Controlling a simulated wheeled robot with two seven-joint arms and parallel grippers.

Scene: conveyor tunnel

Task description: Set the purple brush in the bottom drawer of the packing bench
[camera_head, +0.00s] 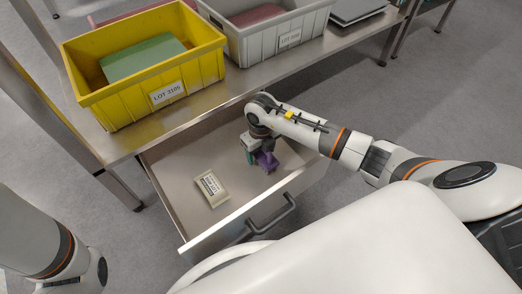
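The bottom drawer (168,181) of the packing bench is pulled out, and its inside shows. The purple brush (267,161) is over the right back part of the drawer, at the fingers of my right gripper (256,158). The gripper points down into the drawer and partly hides the brush. I cannot tell whether its fingers are closed on the brush, or whether the brush touches the drawer floor. Part of my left arm shows at the lower left; its gripper is out of view.
A small beige labelled packet (212,188) lies in the drawer, left of the brush. The drawer handle (272,222) is on the front. On the bench top (213,101) stand a yellow bin (113,107) and a grey bin (238,42). The drawer's left part is clear.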

